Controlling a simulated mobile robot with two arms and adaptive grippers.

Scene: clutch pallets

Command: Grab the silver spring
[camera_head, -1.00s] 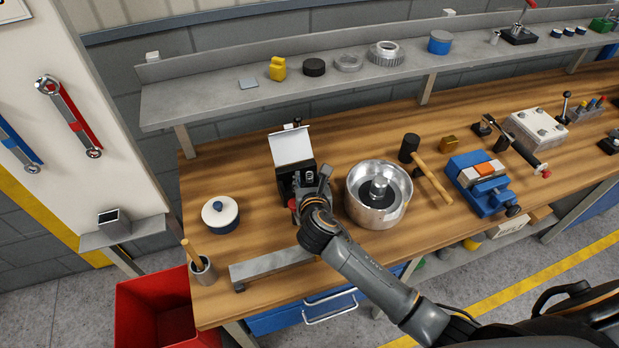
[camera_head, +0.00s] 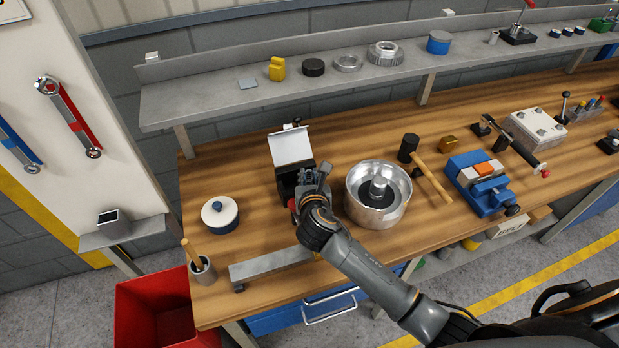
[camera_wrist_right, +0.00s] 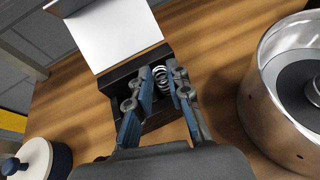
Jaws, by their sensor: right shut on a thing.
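The silver spring (camera_wrist_right: 160,76) shows in the right wrist view as pale coils between the fingertips of my right gripper (camera_wrist_right: 163,76). It is at a small black box (camera_wrist_right: 122,75) with a raised white lid (camera_wrist_right: 117,32). My right gripper is shut on the spring, at the box. In the head view my right gripper (camera_head: 313,180) is over the open box (camera_head: 285,185), and the spring is hidden there. My left gripper is not in view.
A round metal pot (camera_head: 393,215) stands close to the right of my gripper. A white-lidded jar (camera_head: 219,215) stands to the left. A grey metal bar (camera_head: 265,267) lies along the front edge. A hammer (camera_head: 432,178) and a blue vise (camera_head: 490,198) are farther right.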

